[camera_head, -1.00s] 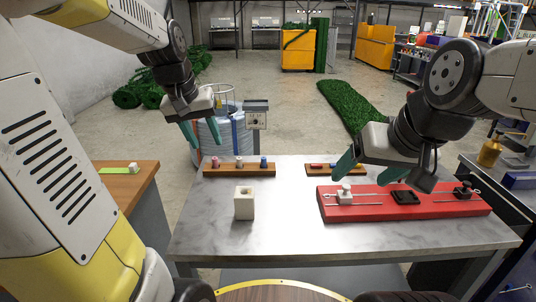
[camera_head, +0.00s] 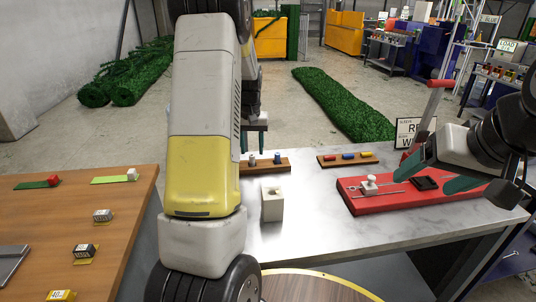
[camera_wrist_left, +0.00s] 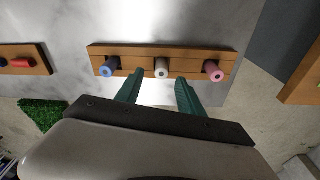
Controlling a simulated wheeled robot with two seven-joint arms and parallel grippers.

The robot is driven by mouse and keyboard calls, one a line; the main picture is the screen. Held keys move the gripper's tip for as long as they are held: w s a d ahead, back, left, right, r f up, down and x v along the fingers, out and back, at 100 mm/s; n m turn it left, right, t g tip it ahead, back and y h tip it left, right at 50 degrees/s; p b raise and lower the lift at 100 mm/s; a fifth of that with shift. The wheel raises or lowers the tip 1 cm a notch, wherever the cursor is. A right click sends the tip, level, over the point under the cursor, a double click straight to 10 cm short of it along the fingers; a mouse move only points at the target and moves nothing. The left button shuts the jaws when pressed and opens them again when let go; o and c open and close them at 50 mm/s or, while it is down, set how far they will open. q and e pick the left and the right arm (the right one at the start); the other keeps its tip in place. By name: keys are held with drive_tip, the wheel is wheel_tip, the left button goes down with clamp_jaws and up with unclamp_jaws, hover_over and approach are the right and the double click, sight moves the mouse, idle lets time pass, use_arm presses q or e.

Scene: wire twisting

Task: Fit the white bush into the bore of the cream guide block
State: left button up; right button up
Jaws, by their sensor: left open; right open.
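The white bush (camera_wrist_left: 161,67) stands in the middle of a wooden rack (camera_wrist_left: 228,58), between a blue bush (camera_wrist_left: 109,67) and a pink bush (camera_wrist_left: 213,71). In the head view the white bush (camera_head: 252,160) shows beside the blue one, and my arm hides the pink one. My left gripper (camera_wrist_left: 160,80) is open and empty, its fingers pointing toward the white bush without gripping it. In the head view it (camera_head: 254,142) is partly hidden behind my arm. The cream guide block (camera_head: 272,206) stands upright on the grey table, its bore facing up. My right gripper (camera_head: 447,170) is open and empty above the red board.
The red board (camera_head: 362,208) with fixtures lies on the table's right. A second rack (camera_head: 328,160) with small red, blue and yellow parts is at the back. A wooden table (camera_head: 55,215) with small blocks stands at the left. The grey table around the guide block is clear.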

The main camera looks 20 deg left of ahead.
sight(252, 155)
use_arm(q)
wheel_tip(252, 155, down, 4)
drive_tip(key=shift+r, duration=0.15)
clamp_jaws()
drive_tip(key=shift+r, duration=0.2)
